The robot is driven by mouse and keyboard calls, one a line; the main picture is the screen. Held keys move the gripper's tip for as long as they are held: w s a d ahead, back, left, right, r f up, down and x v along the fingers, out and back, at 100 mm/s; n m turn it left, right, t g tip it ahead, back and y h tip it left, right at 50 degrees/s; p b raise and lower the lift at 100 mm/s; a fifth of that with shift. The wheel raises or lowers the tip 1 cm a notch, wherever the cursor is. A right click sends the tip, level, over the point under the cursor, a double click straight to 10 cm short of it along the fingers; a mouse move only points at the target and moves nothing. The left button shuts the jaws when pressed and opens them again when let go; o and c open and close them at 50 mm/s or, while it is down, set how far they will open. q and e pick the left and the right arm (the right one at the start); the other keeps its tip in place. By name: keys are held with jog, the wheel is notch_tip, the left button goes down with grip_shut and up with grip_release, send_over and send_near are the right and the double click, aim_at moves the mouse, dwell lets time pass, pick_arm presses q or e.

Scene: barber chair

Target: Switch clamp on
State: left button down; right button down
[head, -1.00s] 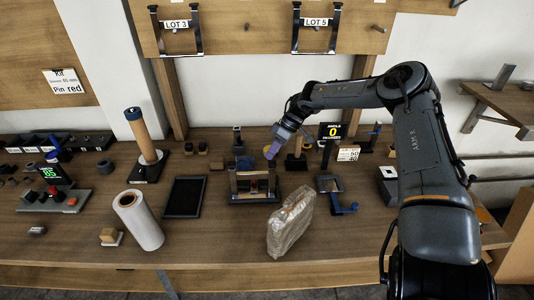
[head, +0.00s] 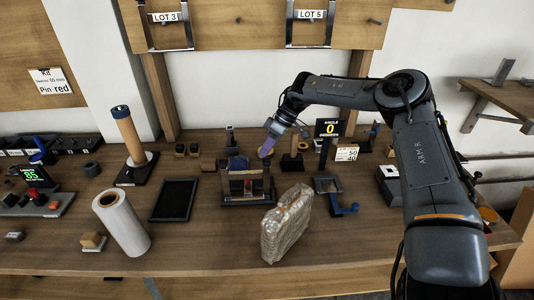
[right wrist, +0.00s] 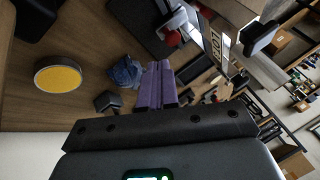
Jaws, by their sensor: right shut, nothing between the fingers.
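A small black fixture (head: 238,199) with upright plates and a small red part between them stands mid-bench; I take it to be the clamp, though no label shows. A dark blue part (head: 237,163) sits just behind it, and a blue piece also shows left of my fingers in the right wrist view (right wrist: 124,72). My right gripper (head: 265,152) has purple fingers, pointing down above the fixture's back right. The fingers (right wrist: 158,72) are together and empty. Whether they touch anything is unclear. My left gripper is out of view.
A plastic-wrapped block (head: 287,224) stands in front right of the fixture. A white roll (head: 122,222), a black tray (head: 174,200) and a wooden post (head: 130,135) stand left. An angle display (head: 329,128) is behind right. The bench front is mostly clear.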

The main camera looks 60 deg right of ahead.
jog(key=b, duration=0.2)
send_near(248, 184)
jog(key=f, duration=0.1)
jog(key=w+f, duration=0.2)
jog(key=shift+w+d, duration=0.15)
jog(key=shift+d, duration=0.15)
jog(key=shift+w+a+f+b, duration=0.3)
jog(key=shift+f, duration=0.2)
jog(key=shift+a, duration=0.15)
jog(key=shift+s+a+r+p, duration=0.15)
jog(key=shift+s+a+p, duration=0.1)
jog(key=shift+a+p, duration=0.35)
jog(key=shift+a, duration=0.15)
jog(key=shift+r, duration=0.1)
